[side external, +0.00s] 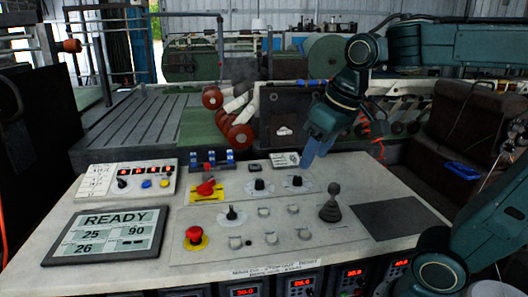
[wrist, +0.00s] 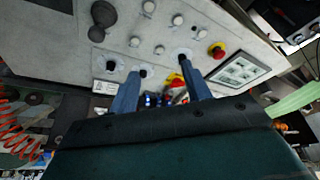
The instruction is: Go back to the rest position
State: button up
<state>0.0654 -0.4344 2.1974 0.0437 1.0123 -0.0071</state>
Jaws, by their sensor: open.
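My gripper (side external: 309,163) points down over the back edge of the pale control panel (side external: 150,226), close to a black knob (side external: 295,181). In the wrist view its two blue fingers (wrist: 160,68) are spread apart with nothing held between them. One fingertip overlaps a black knob there; I cannot tell whether it touches. The panel also carries a black joystick (side external: 330,204), a red mushroom button (side external: 194,235), a red rotary switch (side external: 206,187) on a yellow plate and a display (side external: 107,235) reading READY.
Blue-topped switches (side external: 212,160) stand at the panel's back edge. Behind are rollers with red ends (side external: 238,135) and a machine bed (side external: 130,122). A brown seat (side external: 470,115) is at the right. Red coiled hose (wrist: 20,130) shows at the wrist view's left.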

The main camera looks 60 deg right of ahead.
jog(key=s+a+f+n+t, duration=0.1)
jog(key=s+a+f, duration=0.1)
jog(key=s+f, duration=0.2)
jog(key=s, duration=0.3)
jog(key=shift+s+a+y, duration=0.2)
jog(key=shift+s+y, duration=0.1)
dwell(0.8)
